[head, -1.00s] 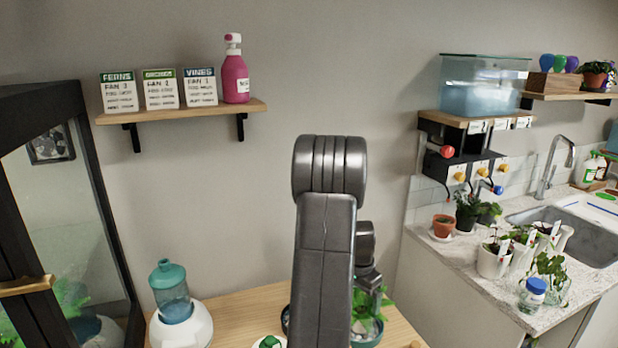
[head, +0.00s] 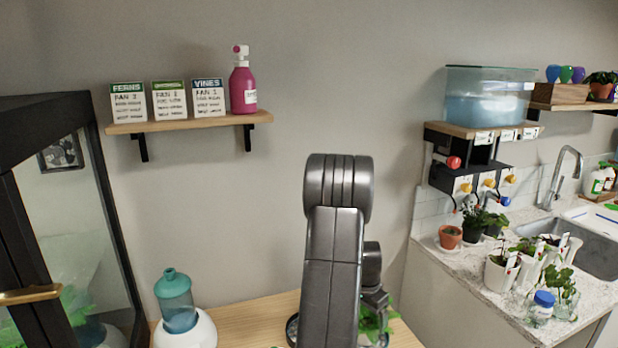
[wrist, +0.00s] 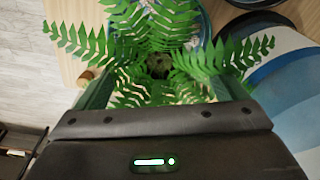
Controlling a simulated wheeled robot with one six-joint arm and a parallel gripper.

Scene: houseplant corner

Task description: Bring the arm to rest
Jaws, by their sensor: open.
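My arm (head: 333,270) rises in the middle of the head view, bent at a grey upper joint, with its lower part running out of the bottom edge. My gripper (wrist: 162,84) shows in the wrist view, its green fingers apart and nothing clamped between them. A green fern (wrist: 175,35) lies beyond and between the fingers, its fronds spreading to both sides. I cannot tell whether the fronds touch the fingers. In the head view the gripper end is mostly hidden behind the arm, near some green leaves (head: 376,322).
A wooden bench (head: 250,318) holds a teal-topped humidifier (head: 178,300) at left. A glass cabinet (head: 85,220) stands far left. A wall shelf (head: 190,122) carries cards and a pink bottle (head: 243,88). A sink counter (head: 465,265) with several pots is right. The wall behind my arm is bare.

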